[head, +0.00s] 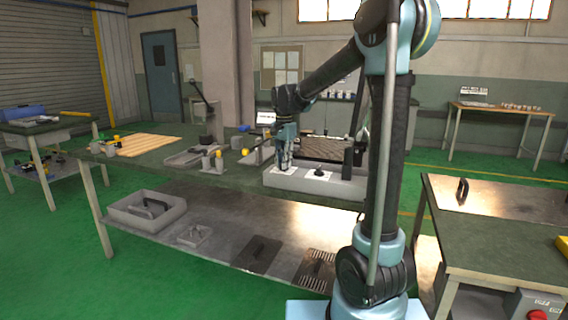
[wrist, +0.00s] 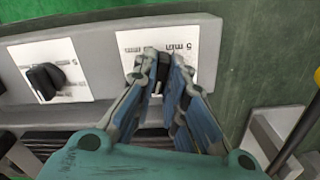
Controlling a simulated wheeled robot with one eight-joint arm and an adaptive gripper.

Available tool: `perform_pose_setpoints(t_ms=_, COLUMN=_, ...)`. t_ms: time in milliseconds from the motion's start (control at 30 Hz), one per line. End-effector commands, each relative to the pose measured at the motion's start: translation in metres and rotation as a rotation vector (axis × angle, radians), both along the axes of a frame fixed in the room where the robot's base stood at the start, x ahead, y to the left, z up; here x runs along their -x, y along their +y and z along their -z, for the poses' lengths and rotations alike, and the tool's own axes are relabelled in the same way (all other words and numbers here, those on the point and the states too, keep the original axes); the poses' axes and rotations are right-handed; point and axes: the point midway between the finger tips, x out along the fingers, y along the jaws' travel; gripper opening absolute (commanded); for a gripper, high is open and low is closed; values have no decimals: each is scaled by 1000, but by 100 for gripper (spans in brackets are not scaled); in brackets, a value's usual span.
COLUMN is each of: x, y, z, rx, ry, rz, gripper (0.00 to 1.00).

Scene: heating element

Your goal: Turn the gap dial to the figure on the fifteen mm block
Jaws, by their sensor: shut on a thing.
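My gripper (head: 285,168) reaches down to a light grey panel (head: 340,190) with two white dial plates. In the wrist view my gripper (wrist: 163,68) is shut on a dark dial knob (wrist: 154,90) on the right-hand plate (wrist: 180,42). The fingers stand on both sides of the knob and hide much of it and its pointer. A second black dial knob (wrist: 44,80) stands free on the other plate (wrist: 70,55). I cannot make out a fifteen mm block.
The green bench top (head: 235,160) holds metal fixtures (head: 212,162) left of my gripper. A lower shelf (head: 215,225) carries a grey tray (head: 130,215) and handled plates. In the wrist view a rod (wrist: 285,150) lies at the lower right.

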Motion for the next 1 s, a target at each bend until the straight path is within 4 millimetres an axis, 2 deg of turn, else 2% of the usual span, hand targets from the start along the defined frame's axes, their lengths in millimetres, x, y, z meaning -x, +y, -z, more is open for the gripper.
perform_pose_setpoints(t_ms=300, x=-1, y=0, z=0, rx=-2, ry=-3, rz=265, gripper=0)
perform_pose_setpoints(t_ms=500, x=-1, y=1, z=0, rx=-2, ry=-3, rz=380, gripper=0)
perform_pose_setpoints(t_ms=1000, x=-1, y=1, z=0, rx=-3, ry=-3, rz=477, gripper=0)
